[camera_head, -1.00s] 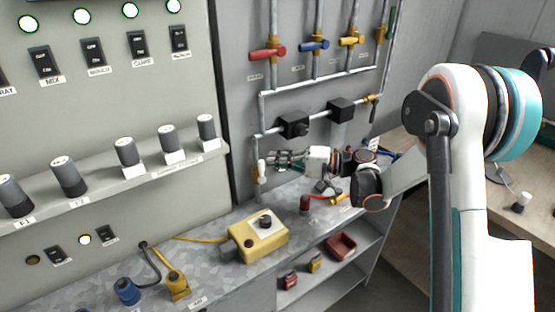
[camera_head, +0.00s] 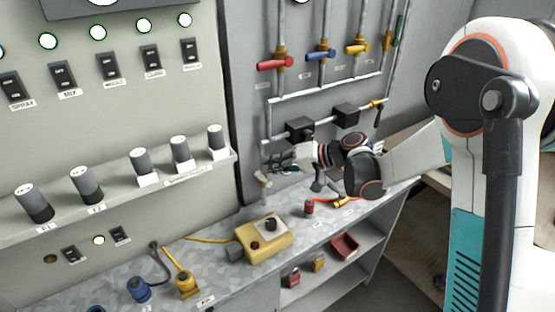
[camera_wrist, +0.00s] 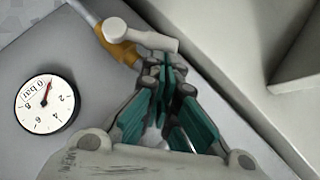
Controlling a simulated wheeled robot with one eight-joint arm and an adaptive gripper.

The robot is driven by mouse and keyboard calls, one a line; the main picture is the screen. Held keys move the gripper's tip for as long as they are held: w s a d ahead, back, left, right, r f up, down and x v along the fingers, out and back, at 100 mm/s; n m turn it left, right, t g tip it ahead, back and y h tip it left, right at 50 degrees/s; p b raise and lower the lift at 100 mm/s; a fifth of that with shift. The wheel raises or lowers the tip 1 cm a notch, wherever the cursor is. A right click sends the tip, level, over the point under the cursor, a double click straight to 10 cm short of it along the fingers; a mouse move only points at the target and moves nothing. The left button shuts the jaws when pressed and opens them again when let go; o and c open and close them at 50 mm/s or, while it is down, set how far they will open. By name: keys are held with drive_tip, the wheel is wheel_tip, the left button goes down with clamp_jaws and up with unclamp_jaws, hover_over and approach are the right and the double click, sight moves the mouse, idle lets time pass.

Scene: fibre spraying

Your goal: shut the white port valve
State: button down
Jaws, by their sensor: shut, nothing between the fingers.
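The white port valve has a white T-shaped handle (camera_wrist: 148,37) on a brass body (camera_wrist: 117,46), joined to a pale pipe. In the head view its white handle (camera_head: 263,180) sits tilted at the lower end of the left pipe, low on the grey panel. My gripper (camera_wrist: 165,73) is shut and empty, its teal-padded fingers together. Its fingertips are right beside the handle in the wrist view; I cannot tell if they touch. In the head view my gripper (camera_head: 284,162) is just right of and slightly above the handle, with the fingers partly blurred into the background.
A round pressure gauge (camera_wrist: 46,104) is left of the gripper in the wrist view. Red (camera_head: 275,64), blue (camera_head: 321,57) and yellow (camera_head: 357,48) valves are higher on the panel. A yellow control box (camera_head: 262,239) and a red cylinder (camera_head: 309,207) stand on the bench below.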

sight(255, 175)
drive_tip(key=s+a+n+h, duration=0.1)
drive_tip(key=s+a+n+t+h+p, duration=0.1)
drive_tip(key=h, duration=0.1)
drive_tip(key=a+n+t+h, duration=0.1)
drive_tip(key=a+h, duration=0.1)
drive_tip(key=shift+s+f+n, duration=0.3)
drive_tip(key=shift+s+f, duration=0.1)
drive_tip(key=shift+s+a+f+t+h, duration=0.2)
drive_tip(key=shift+a+f+t+h, duration=0.1)
drive_tip(key=shift+t+h, duration=0.15)
drive_tip(key=shift+w+d, duration=0.1)
drive_tip(key=shift+r, duration=0.15)
drive_tip(key=shift+r+p, duration=0.65)
drive_tip(key=shift+r, duration=0.05)
